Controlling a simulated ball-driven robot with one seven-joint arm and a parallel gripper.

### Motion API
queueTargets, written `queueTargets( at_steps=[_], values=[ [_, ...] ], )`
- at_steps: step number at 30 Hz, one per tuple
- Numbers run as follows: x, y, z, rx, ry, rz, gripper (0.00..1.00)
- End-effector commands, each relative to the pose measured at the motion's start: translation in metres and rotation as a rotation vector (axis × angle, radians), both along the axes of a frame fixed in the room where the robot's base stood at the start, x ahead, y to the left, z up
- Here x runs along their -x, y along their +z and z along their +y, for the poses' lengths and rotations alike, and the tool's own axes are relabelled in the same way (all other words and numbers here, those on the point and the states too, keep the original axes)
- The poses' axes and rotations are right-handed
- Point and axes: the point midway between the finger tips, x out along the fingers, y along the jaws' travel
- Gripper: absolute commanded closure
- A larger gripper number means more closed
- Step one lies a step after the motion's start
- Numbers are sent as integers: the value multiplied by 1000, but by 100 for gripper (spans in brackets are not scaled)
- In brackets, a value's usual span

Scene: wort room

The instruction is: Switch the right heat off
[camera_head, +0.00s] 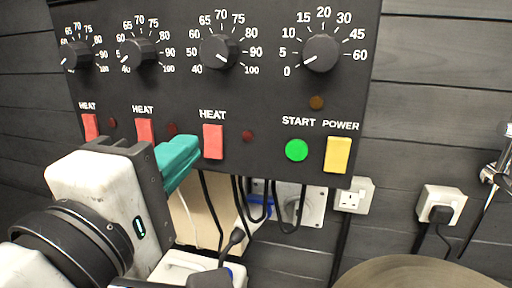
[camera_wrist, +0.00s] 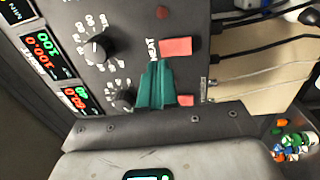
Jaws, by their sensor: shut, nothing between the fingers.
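The right HEAT switch (camera_head: 213,141) is a red rocker, the rightmost of three on the black panel (camera_head: 270,100); the upper, larger red rocker (camera_wrist: 176,47) in the wrist view appears to be the same one. My gripper (camera_head: 192,146) has teal fingers, shut and empty. The tips are just left of the right switch in the head view; contact cannot be told. In the wrist view the fingers (camera_wrist: 156,68) lie beside the HEAT label, below that switch. The small red lamp (camera_head: 247,136) beside the switch looks dark. The rocker's tilt is unclear.
The middle (camera_head: 145,130) and left (camera_head: 90,126) HEAT switches are to the left. A green START button (camera_head: 297,150) and yellow POWER switch (camera_head: 338,154) are to the right. Dials (camera_head: 220,52) sit above. Black cables (camera_head: 210,210) hang below the panel.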

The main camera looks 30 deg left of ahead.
Motion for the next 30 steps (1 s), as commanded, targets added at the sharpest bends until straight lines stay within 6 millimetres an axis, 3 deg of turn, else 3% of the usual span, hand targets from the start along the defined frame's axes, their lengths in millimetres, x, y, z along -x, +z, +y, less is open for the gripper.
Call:
queueTargets(
  at_steps=[18,30],
  values=[
    [82,9,-19,-4,3,-2,100],
    [93,12,-22,-2,1,-1,100]
  ],
)
